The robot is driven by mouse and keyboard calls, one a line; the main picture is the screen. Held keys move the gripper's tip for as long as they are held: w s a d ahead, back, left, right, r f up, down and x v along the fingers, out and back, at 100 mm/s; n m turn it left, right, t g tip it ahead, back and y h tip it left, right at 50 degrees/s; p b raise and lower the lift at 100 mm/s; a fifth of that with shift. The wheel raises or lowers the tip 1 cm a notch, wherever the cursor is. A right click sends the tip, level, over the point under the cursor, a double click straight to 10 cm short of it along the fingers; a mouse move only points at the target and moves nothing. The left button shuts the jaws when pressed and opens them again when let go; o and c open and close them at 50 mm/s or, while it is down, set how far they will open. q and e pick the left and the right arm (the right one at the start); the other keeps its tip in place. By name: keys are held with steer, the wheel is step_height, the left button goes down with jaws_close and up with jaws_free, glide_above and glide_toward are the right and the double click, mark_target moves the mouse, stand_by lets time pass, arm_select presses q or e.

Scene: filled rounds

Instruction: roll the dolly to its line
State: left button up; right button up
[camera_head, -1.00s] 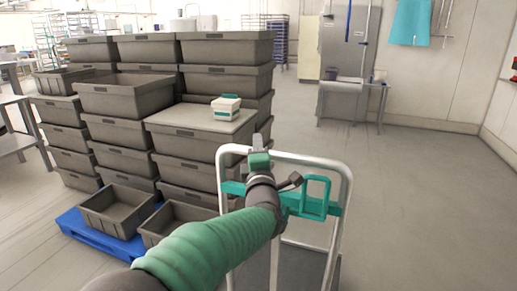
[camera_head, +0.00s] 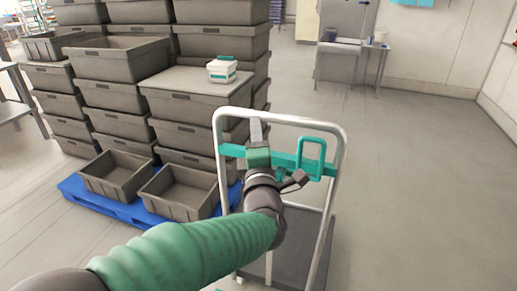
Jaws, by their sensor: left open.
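The dolly (camera_head: 334,150) stands in the middle of the view, with an upright silver tube frame, a teal crossbar with a teal loop (camera_head: 312,157), and a dark flat deck (camera_head: 312,240) low behind my arm. My left gripper (camera_head: 257,132) is open at the upper left of the frame, in front of or at the crossbar. I cannot tell whether it touches the tube. My left arm hides part of the deck and the lower frame. My right gripper is not in view. A small teal patch shows at the bottom edge; I cannot tell whether it is the line.
Stacked grey crates (camera_head: 195,105) stand on a blue pallet (camera_head: 128,212) close to the dolly's left. A white and teal box (camera_head: 222,70) sits on a crate lid. A small table (camera_head: 352,47) stands at the back. The floor (camera_head: 420,170) to the right is clear.

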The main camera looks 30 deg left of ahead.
arm_select(q)
steer(key=v, duration=0.7)
steer(key=shift+p, duration=0.3)
steer(key=shift+w+f, duration=0.1)
steer(key=w+d+f+m+g+h, duration=0.2)
steer(key=d+f+m+h, duration=0.25)
steer(key=f+m, duration=0.3)
steer(key=w+d+f+m+g+h, duration=0.1)
steer(key=d+f+m+h, duration=0.3)
steer(key=f+m+h, duration=0.4)
steer(key=s+d+f+m+g, duration=0.1)
steer(key=s+f+m+g, duration=0.95)
steer(key=s+f, duration=0.65)
steer(key=w+p+v, duration=0.3)
steer(key=p+v, duration=1)
steer(key=p, duration=0.2)
steer(key=w+d+r+p+v, duration=0.1)
steer(key=w+p+v, duration=0.2)
steer(key=p+v, duration=1.1)
steer(key=shift+w+d+r+y+p, duration=0.35)
steer(key=shift+w+r+p, duration=0.15)
steer(key=shift+r+p, duration=0.15)
